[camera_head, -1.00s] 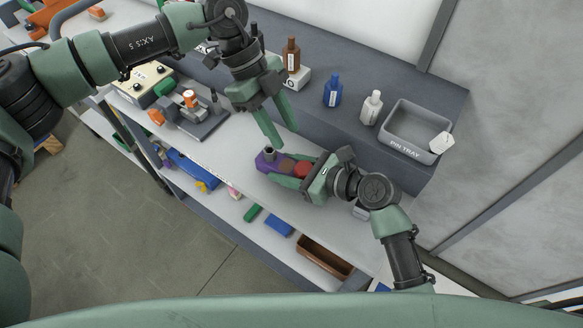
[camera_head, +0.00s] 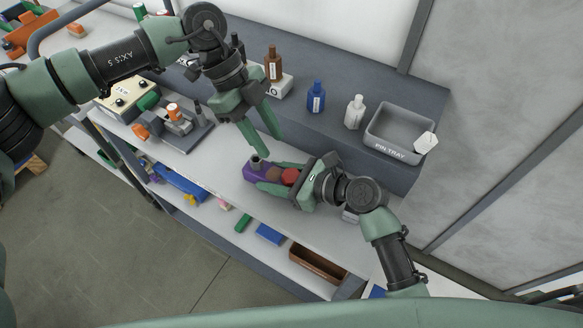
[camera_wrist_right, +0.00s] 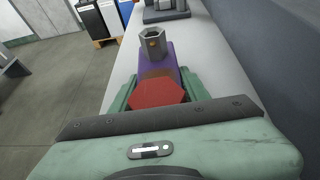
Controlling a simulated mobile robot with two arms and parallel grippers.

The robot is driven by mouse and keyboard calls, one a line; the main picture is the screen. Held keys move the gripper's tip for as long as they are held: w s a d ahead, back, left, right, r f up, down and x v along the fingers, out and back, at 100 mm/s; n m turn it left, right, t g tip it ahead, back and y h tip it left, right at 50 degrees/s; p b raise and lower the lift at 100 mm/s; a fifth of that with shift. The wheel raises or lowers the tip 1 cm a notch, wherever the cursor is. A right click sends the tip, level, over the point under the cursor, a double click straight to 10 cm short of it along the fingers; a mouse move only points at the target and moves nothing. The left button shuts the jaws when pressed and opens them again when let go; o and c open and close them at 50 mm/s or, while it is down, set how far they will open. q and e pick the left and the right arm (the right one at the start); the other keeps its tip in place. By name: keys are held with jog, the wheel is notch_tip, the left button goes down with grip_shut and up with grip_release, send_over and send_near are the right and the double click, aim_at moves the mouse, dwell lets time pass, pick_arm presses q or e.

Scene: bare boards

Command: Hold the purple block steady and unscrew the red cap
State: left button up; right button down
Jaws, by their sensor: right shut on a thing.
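The purple block (camera_head: 252,173) lies on the bench top, with a grey hexagonal fitting (camera_head: 255,161) standing up at its far left end. The fitting also shows in the right wrist view (camera_wrist_right: 152,43). A red hexagonal cap (camera_head: 290,176) sits at the block's other end, near my right palm; it also shows in the wrist view (camera_wrist_right: 157,93). My right gripper (camera_head: 270,178) is shut on the purple block, with fingers along both sides and past the cap. My left gripper (camera_head: 267,144) is open and empty, pointing down just above the fitting.
A grey pin tray (camera_head: 370,139), a white bottle (camera_head: 354,112), a blue bottle (camera_head: 316,98) and a brown bottle (camera_head: 273,66) stand on the raised shelf behind. A grey fixture (camera_head: 188,138) is left on the bench. A lower shelf holds a brown bin (camera_head: 318,264).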

jog(key=c, duration=0.6)
grip_release()
jog(key=shift+c, duration=0.2)
jog(key=v, duration=1.2)
jog(key=shift+f, duration=0.1)
